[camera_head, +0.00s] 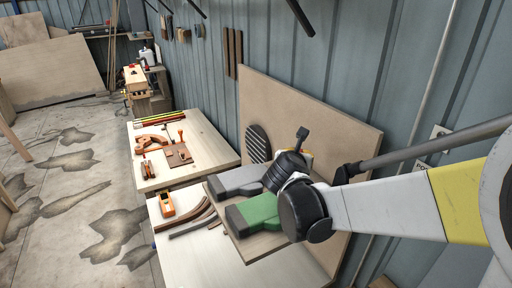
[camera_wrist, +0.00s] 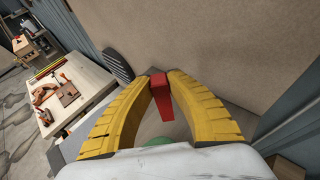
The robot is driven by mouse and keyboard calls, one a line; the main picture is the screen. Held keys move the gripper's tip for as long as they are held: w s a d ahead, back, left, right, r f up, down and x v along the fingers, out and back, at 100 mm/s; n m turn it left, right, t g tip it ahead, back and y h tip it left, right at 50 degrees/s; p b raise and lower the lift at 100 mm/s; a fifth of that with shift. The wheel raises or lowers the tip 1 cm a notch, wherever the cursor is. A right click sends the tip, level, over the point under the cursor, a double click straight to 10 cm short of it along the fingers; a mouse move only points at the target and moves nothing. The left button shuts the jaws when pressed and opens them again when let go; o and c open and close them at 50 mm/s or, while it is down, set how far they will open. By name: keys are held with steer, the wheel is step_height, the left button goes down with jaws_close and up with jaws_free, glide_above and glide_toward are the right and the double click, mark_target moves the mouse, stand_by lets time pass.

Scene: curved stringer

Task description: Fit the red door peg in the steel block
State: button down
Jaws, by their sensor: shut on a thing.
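In the wrist view my gripper (camera_wrist: 160,79) has its yellow curved fingers closed on the red door peg (camera_wrist: 161,97), which sits between the fingertips. In the head view my arm hides the peg and most of the fingers. A grey block (camera_head: 234,180), which looks like the steel block, lies on a board left of my gripper. A green block (camera_head: 256,212) lies in front of it, and a bit of green (camera_wrist: 158,142) shows below the peg in the wrist view. I cannot tell whether the peg touches anything, and no opening in the grey block is visible.
A tall tan panel (camera_head: 325,120) stands behind the blocks against the wall. A black ribbed oval (camera_head: 258,144) is beside it. An orange plane (camera_head: 167,204) and curved strips (camera_head: 192,220) lie on the near bench. Another bench (camera_head: 205,145) holds tools. The floor at left is open.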

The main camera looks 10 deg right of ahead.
steer(key=shift+w+a+f, duration=0.45)
steer(key=shift+w+f, duration=0.05)
steer(key=shift+f, duration=0.55)
steer(key=shift+w+a+f, duration=0.4)
steer(key=shift+w+f, duration=0.1)
steer(key=shift+f, duration=0.6)
steer(key=shift+w+a+f, duration=0.45)
steer(key=shift+w+f, duration=0.05)
steer(key=shift+f, duration=0.55)
steer(key=shift+f+b, duration=0.25)
steer(key=shift+b, duration=0.1)
steer(key=c, duration=1.4)
jaws_free()
steer(key=shift+r, duration=0.1)
steer(key=shift+r, duration=0.15)
